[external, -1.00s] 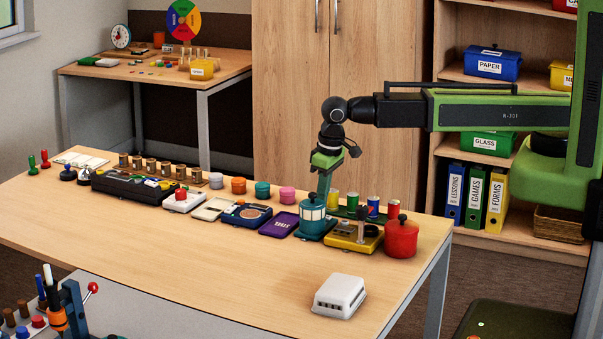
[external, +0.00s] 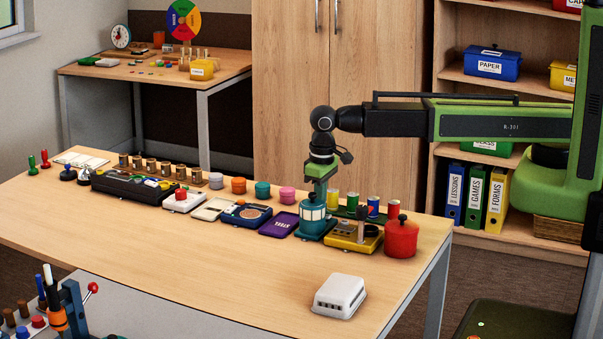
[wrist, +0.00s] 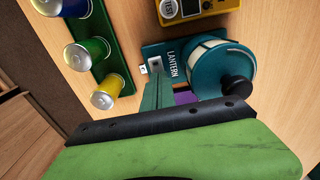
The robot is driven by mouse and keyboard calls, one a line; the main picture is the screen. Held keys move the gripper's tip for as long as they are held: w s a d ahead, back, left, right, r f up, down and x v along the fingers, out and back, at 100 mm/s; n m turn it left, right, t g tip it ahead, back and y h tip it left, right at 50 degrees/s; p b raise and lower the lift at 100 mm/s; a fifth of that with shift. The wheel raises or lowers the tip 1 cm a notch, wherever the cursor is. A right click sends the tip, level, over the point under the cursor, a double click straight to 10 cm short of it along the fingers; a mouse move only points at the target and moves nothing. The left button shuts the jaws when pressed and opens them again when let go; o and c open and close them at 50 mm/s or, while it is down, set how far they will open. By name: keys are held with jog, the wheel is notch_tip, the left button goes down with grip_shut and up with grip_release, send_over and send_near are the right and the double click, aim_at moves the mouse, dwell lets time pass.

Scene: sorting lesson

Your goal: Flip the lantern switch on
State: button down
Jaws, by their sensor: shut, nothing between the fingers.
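The lantern (external: 312,213) is a teal round body with pale panels on a teal base, standing among the things on the table. In the wrist view its body (wrist: 197,70) has a dark knob, and its base plate carries the label LANTERN. A small pale switch (wrist: 154,66) sits at the base's edge; whether it is on or off I cannot tell. My gripper (external: 318,200) points down at the lantern, behind its body in the external view. In the wrist view my gripper (wrist: 155,88) is shut and empty, its tips close by the switch. Contact is unclear.
A yellow device (external: 355,238) and a red pot (external: 401,238) stand to the right of the lantern. A purple box (external: 279,225) is close on its left. Several cans on a green tray (wrist: 122,62) stand near the gripper. The table front is clear around a white box (external: 340,296).

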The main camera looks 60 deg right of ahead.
jog(key=shift+s+d+f, duration=0.2)
jog(key=shift+f, duration=0.05)
jog(key=shift+s, duration=0.75)
jog(key=shift+a, duration=0.1)
notch_tip(320, 180, up, 15)
jog(key=p, duration=1.5)
jog(key=shift+w+f, duration=0.2)
jog(key=shift+w, duration=0.1)
jog(key=shift+a, duration=0.1)
